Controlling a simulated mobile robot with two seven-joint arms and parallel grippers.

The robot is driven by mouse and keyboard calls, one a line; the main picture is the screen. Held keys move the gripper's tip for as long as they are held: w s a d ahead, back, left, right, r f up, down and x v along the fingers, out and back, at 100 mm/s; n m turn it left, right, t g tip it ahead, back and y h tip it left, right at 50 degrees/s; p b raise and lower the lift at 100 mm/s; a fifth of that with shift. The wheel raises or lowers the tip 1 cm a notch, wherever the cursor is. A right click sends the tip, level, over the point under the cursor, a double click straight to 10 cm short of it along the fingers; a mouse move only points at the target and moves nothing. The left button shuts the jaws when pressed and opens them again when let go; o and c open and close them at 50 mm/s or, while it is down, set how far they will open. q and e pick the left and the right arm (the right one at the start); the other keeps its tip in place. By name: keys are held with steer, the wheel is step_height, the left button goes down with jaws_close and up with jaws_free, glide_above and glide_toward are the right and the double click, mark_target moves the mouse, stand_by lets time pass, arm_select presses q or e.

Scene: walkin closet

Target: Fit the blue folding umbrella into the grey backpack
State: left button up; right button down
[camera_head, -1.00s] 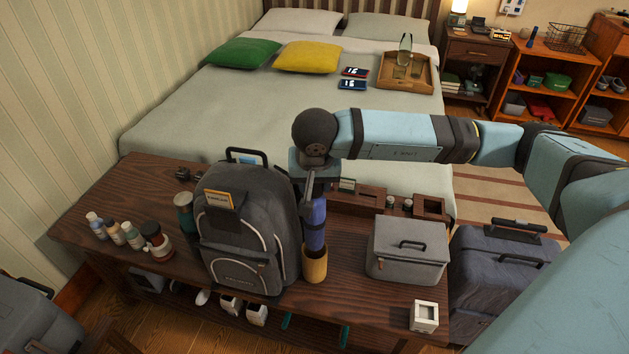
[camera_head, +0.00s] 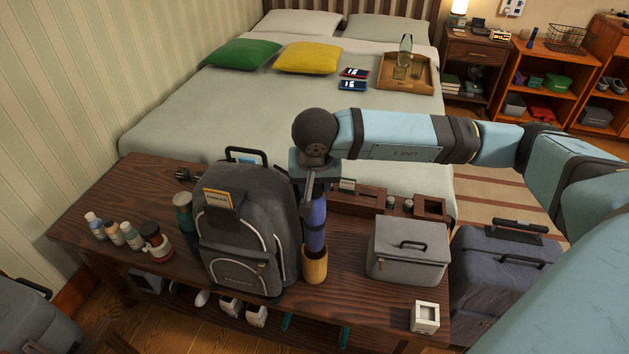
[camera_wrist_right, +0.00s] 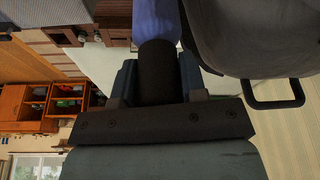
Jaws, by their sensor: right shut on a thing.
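The grey backpack (camera_head: 240,235) stands upright on the dark wooden bench, with its top handle up. The blue folding umbrella (camera_head: 316,222) stands upright just right of the backpack, its lower end inside a yellow-tan cup (camera_head: 314,266). My right gripper (camera_head: 314,185) is above the cup and shut on the umbrella's dark upper end. In the right wrist view the dark handle (camera_wrist_right: 157,72) sits between the fingers, with the blue part (camera_wrist_right: 156,18) beyond it. The backpack (camera_wrist_right: 250,35) shows close beside it there. My left gripper is not in view.
A grey lidded box (camera_head: 408,250) and a small white cube (camera_head: 424,317) stand right of the cup on the bench (camera_head: 350,295). Several bottles (camera_head: 130,236) and a dark green flask (camera_head: 184,212) stand left of the backpack. A wooden organiser (camera_head: 362,200) lies behind.

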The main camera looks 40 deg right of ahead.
arm_select(q)
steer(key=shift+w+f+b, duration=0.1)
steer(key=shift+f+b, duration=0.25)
steer(key=shift+b, duration=0.4)
arm_select(e)
steer(key=shift+f, duration=0.85)
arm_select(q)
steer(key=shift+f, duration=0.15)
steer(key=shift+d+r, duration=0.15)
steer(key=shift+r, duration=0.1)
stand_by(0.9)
arm_select(e)
steer(key=c, duration=0.6)
jaws_free()
steer(key=shift+s, duration=0.1)
steer(key=shift+o, duration=0.6)
steer(key=shift+b, duration=0.3)
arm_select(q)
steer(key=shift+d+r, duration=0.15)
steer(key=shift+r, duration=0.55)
arm_select(e)
steer(key=shift+o, duration=1.1)
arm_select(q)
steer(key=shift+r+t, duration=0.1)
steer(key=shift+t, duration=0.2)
